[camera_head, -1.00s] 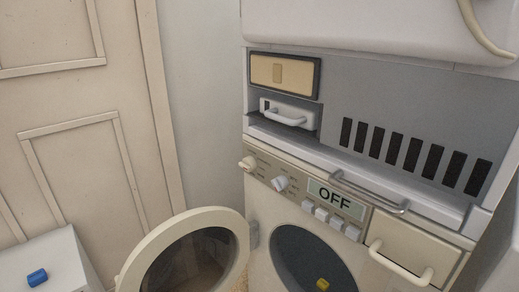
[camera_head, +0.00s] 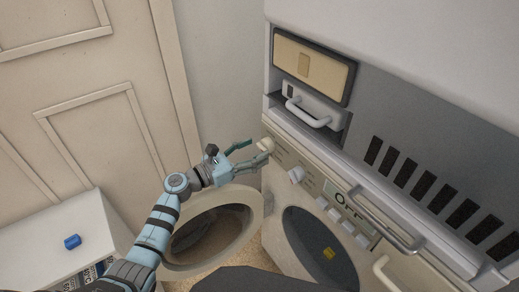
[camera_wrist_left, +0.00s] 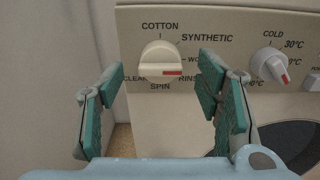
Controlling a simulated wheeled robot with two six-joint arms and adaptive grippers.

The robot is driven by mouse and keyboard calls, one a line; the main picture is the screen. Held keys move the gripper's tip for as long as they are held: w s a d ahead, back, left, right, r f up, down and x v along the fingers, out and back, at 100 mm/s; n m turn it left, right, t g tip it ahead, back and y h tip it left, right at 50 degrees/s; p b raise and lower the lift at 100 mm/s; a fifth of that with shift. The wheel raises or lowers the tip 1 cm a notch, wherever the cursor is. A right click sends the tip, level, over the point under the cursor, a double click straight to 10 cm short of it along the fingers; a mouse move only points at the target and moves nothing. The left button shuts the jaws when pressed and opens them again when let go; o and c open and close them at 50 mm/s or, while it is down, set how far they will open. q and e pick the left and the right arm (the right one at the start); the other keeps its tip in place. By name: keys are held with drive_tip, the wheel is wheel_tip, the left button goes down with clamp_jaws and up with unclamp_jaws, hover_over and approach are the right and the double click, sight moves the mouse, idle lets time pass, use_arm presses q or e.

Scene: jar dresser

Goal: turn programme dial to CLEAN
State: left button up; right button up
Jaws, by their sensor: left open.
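The cream programme dial (camera_head: 266,145) is at the left end of the washer's control panel. In the left wrist view the dial (camera_wrist_left: 160,58) has a red mark at its right end, pointing right between WOOL and RINSE; I cannot tell the exact setting. My left gripper (camera_head: 256,152) is open in front of the panel. In the left wrist view its teal fingers stand either side of the dial, with a gap on both sides. My right gripper is not in view.
The temperature dial (camera_head: 297,174) sits just right of the programme dial. The display (camera_head: 347,203) reads OFF. The round washer door (camera_head: 254,212) hangs open below my left arm. A drawer handle (camera_head: 308,116) juts out above. A blue object (camera_head: 72,242) lies on a white cabinet.

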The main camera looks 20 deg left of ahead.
sight(265, 147)
use_arm(q)
drive_tip(key=shift+x, duration=1.25)
drive_tip(key=c, duration=1.2)
drive_tip(key=shift+o, duration=0.2)
